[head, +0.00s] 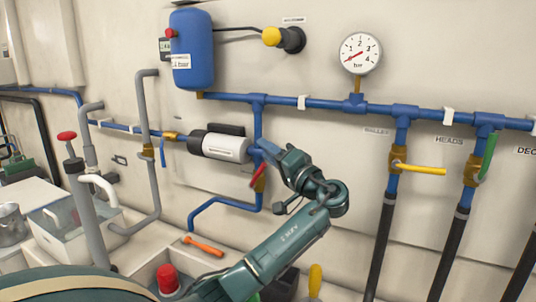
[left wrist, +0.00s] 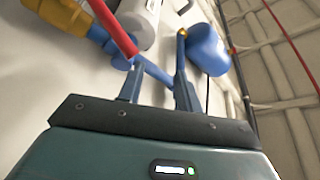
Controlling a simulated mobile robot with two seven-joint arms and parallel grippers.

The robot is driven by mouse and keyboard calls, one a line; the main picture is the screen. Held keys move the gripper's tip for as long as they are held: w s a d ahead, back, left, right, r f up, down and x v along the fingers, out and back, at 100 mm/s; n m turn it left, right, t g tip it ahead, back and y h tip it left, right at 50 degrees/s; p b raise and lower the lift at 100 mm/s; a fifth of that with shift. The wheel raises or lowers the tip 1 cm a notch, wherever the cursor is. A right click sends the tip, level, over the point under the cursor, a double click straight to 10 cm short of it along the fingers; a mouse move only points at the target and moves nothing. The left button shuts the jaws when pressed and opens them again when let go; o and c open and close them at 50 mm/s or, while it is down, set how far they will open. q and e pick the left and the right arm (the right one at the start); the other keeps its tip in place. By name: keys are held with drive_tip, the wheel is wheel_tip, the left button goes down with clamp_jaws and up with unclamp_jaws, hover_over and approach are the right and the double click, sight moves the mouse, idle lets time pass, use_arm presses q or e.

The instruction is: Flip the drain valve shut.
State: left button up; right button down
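A valve with a red lever (head: 258,175) and a brass body sits on the vertical blue pipe below the pump; I take it for the drain valve. The lever slants slightly, nearly along the pipe. My left gripper (head: 262,150) is just above and right of the lever, partly in front of the pipe. In the left wrist view, the red lever (left wrist: 115,28) and brass body (left wrist: 65,14) are at upper left. The lever's end lies beside the left finger; I cannot tell if they touch. The fingers (left wrist: 160,65) are apart with nothing held between them. My right gripper is out of view.
The white pump (head: 220,147) and blue tank (head: 192,48) are left of my gripper. A yellow-handled valve (head: 420,169) and a green-handled valve (head: 488,155) are to the right. An orange-handled tool (head: 203,245) and a red-topped item (head: 167,278) are below.

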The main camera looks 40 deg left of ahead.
use_arm(q)
drive_tip(key=s+d+r+p, duration=0.1)
drive_tip(key=d+r+p, duration=0.4)
drive_tip(key=d+r, duration=0.4)
drive_tip(key=shift+s+d, duration=0.35)
drive_tip(key=shift+d, duration=0.3)
idle(0.6)
idle(0.4)
drive_tip(key=shift+c, duration=0.4)
